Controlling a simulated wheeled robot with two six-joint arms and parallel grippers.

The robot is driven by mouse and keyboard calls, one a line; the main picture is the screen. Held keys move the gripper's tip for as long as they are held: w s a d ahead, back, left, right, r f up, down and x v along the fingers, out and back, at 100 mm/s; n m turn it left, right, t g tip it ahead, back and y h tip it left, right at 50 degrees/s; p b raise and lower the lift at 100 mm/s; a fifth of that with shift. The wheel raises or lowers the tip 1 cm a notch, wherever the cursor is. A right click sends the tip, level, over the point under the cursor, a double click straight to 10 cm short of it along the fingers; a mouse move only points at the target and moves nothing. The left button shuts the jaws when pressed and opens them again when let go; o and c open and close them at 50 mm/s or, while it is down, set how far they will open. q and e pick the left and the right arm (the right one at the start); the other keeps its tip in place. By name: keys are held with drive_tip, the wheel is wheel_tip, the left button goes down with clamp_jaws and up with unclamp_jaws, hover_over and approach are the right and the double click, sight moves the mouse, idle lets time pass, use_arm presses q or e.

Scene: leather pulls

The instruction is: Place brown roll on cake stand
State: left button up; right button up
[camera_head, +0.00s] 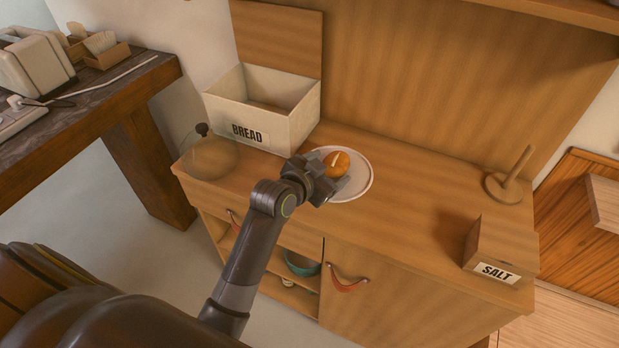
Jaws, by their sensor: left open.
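The brown roll (337,162) is round and orange-brown with a pale mark on top. It sits on a white plate (361,183) on the wooden cabinet top. My left gripper (329,176) is open at the near side of the roll, over the plate, and hides part of both. I cannot tell whether the roll is between its fingers. What looks like the cake stand (212,160) is at the cabinet's left end, under a clear dome with a dark knob. My right gripper is out of view.
A white box marked BREAD (262,111) stands behind the cake stand and plate. The cabinet top between plate and SALT box is clear.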

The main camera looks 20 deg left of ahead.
use_arm(q)
drive_tip(key=v, duration=0.9)
drive_tip(key=shift+s+b, duration=0.3)
drive_tip(key=shift+b, duration=0.1)
drive_tip(key=shift+a+r, duration=0.1)
drive_tip(key=s+a+f+n+g+y, duration=0.25)
drive_tip(key=s+f, duration=0.25)
drive_tip(key=s, duration=0.3)
drive_tip(key=s+a+f+n+g+y, duration=0.15)
drive_tip(key=s+a+f+g, duration=0.3)
drive_tip(key=s, duration=0.45)
drive_tip(key=s+a+f+n+g+y, duration=0.1)
drive_tip(key=s+a+f+n+g, duration=0.15)
drive_tip(key=s+f, duration=0.45)
wheel_tip(320, 180, down, 23)
drive_tip(key=s+a+g, duration=0.1)
drive_tip(key=a, duration=0.1)
drive_tip(key=s+d+f+g+h, duration=0.1)
drive_tip(key=s+f, duration=1.4)
drive_tip(key=f, duration=0.1)
drive_tip(key=shift+d, duration=0.2)
